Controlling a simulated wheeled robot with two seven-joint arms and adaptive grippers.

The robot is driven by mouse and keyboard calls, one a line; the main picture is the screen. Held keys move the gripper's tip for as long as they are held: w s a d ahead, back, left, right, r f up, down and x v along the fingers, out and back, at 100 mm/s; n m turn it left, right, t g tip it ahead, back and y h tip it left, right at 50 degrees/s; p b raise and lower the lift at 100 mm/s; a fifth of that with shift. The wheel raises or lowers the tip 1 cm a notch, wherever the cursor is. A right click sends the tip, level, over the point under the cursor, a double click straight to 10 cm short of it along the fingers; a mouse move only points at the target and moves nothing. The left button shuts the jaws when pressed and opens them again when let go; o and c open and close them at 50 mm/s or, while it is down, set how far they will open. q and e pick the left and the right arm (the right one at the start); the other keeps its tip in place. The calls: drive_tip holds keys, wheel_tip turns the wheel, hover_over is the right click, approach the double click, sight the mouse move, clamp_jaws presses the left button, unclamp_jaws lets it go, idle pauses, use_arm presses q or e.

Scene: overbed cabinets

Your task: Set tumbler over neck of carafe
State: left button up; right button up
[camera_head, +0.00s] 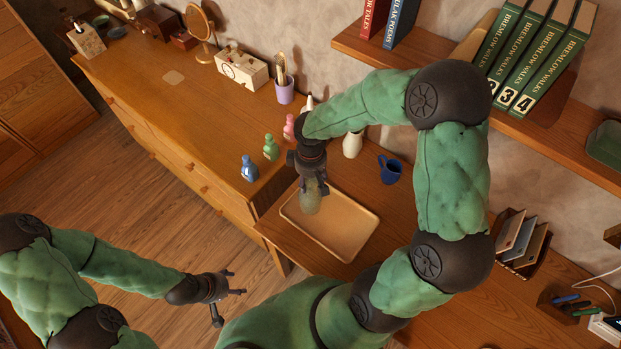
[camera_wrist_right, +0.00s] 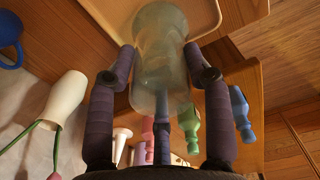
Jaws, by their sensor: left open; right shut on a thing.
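The greenish glass carafe (camera_head: 308,204) stands at the left part of the wooden tray (camera_head: 356,216); it also shows in the right wrist view (camera_wrist_right: 158,22). My right gripper (camera_head: 312,187) points down above it, shut on a clear glass tumbler (camera_wrist_right: 160,92). The tumbler lines up with the carafe's top in the wrist view. The glass overlaps there, so I cannot tell whether the tumbler rests on the carafe or how far it covers the neck. My left gripper (camera_head: 236,283) is open and empty, low over the floor, away from the tray.
Blue (camera_head: 249,168), green (camera_head: 271,148) and pink (camera_head: 289,128) bottles stand on the dresser left of the tray. A white vase (camera_head: 352,145) and a blue mug (camera_head: 390,170) stand behind it. A shelf with books (camera_head: 540,55) is at upper right. The tray's right half is clear.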

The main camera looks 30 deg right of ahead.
drive_tip(key=shift+f+b, duration=0.35)
drive_tip(key=shift+f, duration=0.1)
idle(0.5)
drive_tip(key=o, duration=1.3)
wheel_tip(320, 180, up, 12)
drive_tip(key=shift+f, duration=0.1)
